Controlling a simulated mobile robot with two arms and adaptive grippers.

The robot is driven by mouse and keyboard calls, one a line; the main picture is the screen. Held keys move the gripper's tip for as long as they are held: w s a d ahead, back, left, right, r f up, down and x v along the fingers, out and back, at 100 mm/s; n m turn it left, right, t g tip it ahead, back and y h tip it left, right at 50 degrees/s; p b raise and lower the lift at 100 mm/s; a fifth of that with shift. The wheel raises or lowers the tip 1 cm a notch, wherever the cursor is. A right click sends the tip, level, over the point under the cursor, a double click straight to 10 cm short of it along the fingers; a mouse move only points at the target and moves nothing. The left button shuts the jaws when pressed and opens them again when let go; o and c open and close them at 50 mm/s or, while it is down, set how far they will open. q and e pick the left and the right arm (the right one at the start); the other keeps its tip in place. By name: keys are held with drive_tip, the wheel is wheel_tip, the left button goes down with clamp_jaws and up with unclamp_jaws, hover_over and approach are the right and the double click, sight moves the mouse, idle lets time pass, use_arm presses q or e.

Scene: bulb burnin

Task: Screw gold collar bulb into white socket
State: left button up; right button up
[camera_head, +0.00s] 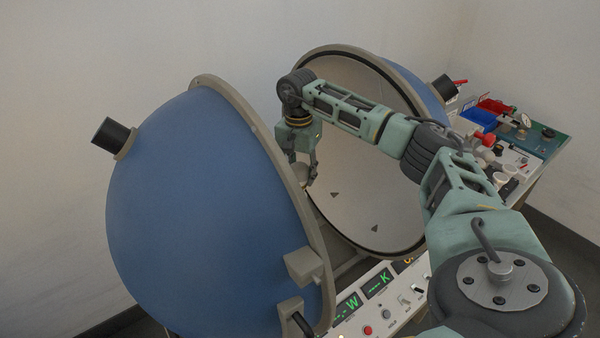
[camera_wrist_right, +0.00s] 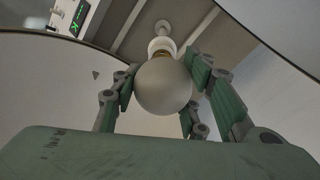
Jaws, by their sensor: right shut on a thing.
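The frosted round bulb (camera_wrist_right: 163,86) sits between the fingers of my right gripper (camera_wrist_right: 165,88) in the right wrist view. A gold collar (camera_wrist_right: 160,54) shows just beyond the globe, and the white socket (camera_wrist_right: 162,43) lies in line behind it. The globe hides part of the collar, so I cannot tell how far it is seated. In the head view my right gripper (camera_head: 303,172) reaches down between the two sphere halves, shut on the bulb (camera_head: 302,174). My left gripper is not in view.
A blue half-sphere (camera_head: 195,200) with a grey rim stands at left, and an open half (camera_head: 370,180) with a pale inside stands behind my right arm. A control panel (camera_head: 372,315) with green displays lies in front. A cluttered bench (camera_head: 545,145) is at right.

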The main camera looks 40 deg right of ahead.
drive_tip(key=shift+f+b, duration=0.35)
drive_tip(key=shift+f, duration=0.35)
drive_tip(key=shift+c, duration=0.5)
drive_tip(key=o, duration=1.3)
